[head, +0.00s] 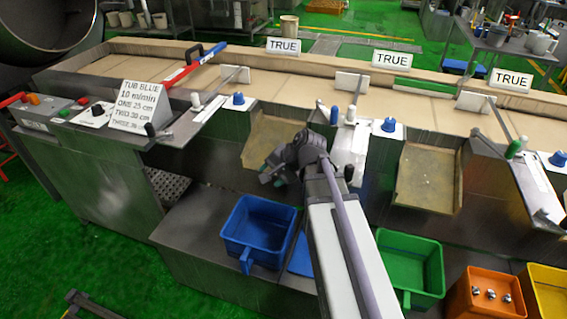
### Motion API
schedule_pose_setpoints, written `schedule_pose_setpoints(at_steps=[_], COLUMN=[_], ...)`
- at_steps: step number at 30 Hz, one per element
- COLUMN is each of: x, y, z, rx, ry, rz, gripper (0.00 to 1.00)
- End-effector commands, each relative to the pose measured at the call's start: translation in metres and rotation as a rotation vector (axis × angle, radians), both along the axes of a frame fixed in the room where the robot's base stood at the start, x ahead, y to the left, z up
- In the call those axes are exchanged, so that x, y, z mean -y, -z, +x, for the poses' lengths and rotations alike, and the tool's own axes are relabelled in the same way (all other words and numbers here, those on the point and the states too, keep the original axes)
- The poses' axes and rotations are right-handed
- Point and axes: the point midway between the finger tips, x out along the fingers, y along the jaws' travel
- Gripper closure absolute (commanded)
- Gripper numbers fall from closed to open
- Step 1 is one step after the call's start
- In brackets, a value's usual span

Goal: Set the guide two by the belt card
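The belt card (147,103) stands at the left front of the belt; it reads TUB BLUE, about 1.0 m/min, with small lines for ONE, TWO and THREE; the TWO line looks like 30 cm. Three guide stations line the belt. The middle one, apparently guide two, has a grey guide bar (358,90), a white-topped knob (350,114) on a white scale strip (347,144) and a blue knob (388,125). The strip's marks are too small to read. My gripper (272,177) hangs in front of and left of this strip, touching no knob; its fingers are too small to judge.
Blue (257,231), green (410,268), orange (487,293) and yellow (548,290) tubs stand below the chutes. My arm covers part of the middle station's front.

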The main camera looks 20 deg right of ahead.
Motion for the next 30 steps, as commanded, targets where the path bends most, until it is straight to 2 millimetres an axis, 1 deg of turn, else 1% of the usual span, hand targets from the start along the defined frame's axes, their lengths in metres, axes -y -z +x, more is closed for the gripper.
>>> schedule_pose_setpoints(at_steps=[1,2,3,4,5,6,7,8,9,12,13,15,17,20,23,30], x=[0.020,0.038,0.070,0.099,0.128,0.165,0.193,0.216,0.246,0.310,0.323,0.338,0.341,0.340,0.342,0.348], y=[0.001,-0.003,-0.010,-0.018,-0.027,-0.038,-0.046,-0.044,-0.047,-0.057,-0.059,-0.065,-0.068,-0.069,-0.069,-0.069], z=[0.014,0.025,0.040,0.050,0.056,0.060,0.060,0.060,0.057,0.042,0.039,0.032,0.031,0.035,0.048,0.105], rx=[0.037,0.071,0.127,0.173,0.218,0.273,0.311,0.317,0.327,0.343,0.345,0.345,0.343,0.341,0.339,0.338], ry=[0.107,0.206,0.368,0.500,0.623,0.767,0.864,0.956,1.067,1.251,1.280,1.315,1.322,1.319,1.318,1.316], rz=[0.075,0.152,0.284,0.399,0.513,0.657,0.760,0.896,1.073,1.453,1.532,1.645,1.673,1.671,1.668,1.666], gripper=[0.46,0.46,0.46,0.46,0.46,0.46,0.46,0.46,0.46,0.46,0.46,0.46,0.46,0.46,0.46,0.46])
